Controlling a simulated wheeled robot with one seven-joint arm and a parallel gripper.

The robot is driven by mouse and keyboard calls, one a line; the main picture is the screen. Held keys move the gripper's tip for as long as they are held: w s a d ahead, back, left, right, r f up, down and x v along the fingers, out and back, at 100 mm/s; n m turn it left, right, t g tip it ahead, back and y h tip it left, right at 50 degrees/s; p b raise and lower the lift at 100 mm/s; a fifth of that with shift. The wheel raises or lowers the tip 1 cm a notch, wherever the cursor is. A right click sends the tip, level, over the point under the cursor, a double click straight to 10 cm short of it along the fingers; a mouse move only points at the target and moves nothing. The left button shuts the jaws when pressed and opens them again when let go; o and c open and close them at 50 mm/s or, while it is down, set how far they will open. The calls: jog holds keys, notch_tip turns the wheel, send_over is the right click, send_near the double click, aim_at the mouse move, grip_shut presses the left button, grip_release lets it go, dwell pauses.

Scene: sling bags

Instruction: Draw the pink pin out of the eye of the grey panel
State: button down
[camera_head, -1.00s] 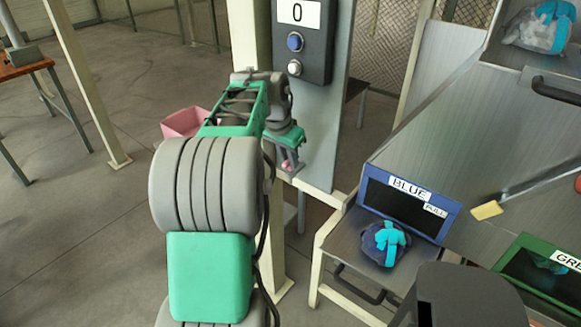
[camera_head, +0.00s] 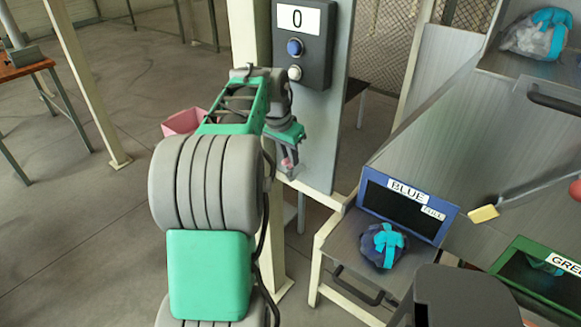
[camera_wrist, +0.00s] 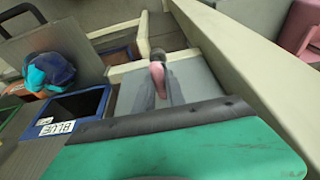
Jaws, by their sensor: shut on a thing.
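My gripper (camera_head: 288,160) is beside the lower left part of the grey panel (camera_head: 319,140). It is shut on the pink pin (camera_head: 286,162), of which only a small part shows in the head view. In the wrist view the pink pin (camera_wrist: 158,78) lies between the fingers of my gripper (camera_wrist: 160,92), with a dark far end. The eye of the panel is hidden behind my gripper, so I cannot tell whether the pin's tip is in it.
A dark box with a "0" display (camera_head: 303,45) and two buttons is on the panel's upper part. A pink bin (camera_head: 183,122) stands behind my arm. The blue-framed bin (camera_head: 408,207) is at right, with a dark blue bag (camera_head: 383,246) before it. A beige post (camera_head: 248,35) stands close by.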

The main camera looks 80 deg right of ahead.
jog(key=shift+r+p, duration=2.25)
jog(key=shift+r, duration=0.75)
jog(key=shift+r, duration=0.1)
